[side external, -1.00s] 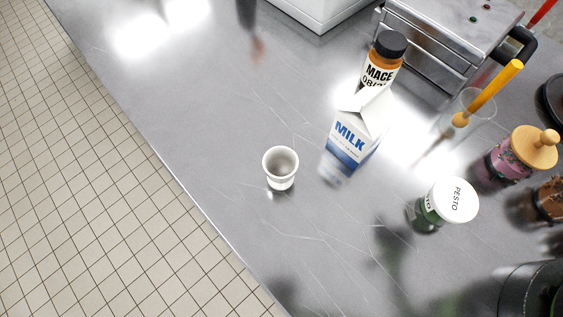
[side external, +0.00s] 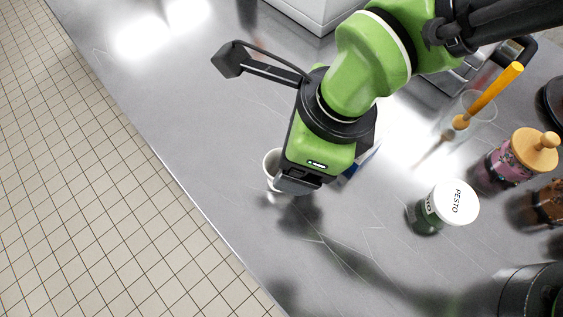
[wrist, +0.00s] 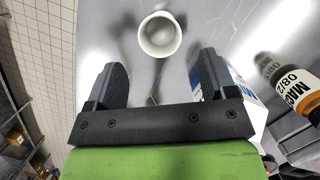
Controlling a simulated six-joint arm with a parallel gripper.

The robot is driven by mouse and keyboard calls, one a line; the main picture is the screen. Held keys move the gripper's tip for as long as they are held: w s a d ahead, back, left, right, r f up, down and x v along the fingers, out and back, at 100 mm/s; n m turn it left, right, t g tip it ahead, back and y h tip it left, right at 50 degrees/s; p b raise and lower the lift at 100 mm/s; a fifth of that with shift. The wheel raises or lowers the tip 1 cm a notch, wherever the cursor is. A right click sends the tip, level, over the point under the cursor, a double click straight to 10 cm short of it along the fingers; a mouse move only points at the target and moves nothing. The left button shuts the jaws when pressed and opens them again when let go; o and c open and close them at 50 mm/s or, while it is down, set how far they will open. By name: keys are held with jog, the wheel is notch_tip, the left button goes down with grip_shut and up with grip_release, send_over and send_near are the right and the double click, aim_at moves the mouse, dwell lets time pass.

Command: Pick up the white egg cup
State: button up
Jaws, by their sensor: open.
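The white egg cup (wrist: 160,36) stands upright on the steel counter in the wrist view, ahead of and roughly between the two fingers. In the side external view only the left part of the egg cup (side external: 269,168) shows, with my gripper (side external: 298,184) in front of it. My gripper (wrist: 158,82) is open and empty, its two black fingers spread wide. The gap between the fingertips and the cup is hard to judge.
The milk carton (wrist: 240,98) stands close beside my right finger in the wrist view, with the mace bottle (wrist: 290,85) beyond it. A pesto jar (side external: 450,203) and a glass with a yellow-handled brush (side external: 490,92) stand to the right. The counter's left side is clear.

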aim_at(271, 161)
jog(key=x, duration=0.8)
jog(key=shift+r, duration=0.1)
jog(key=c, duration=1)
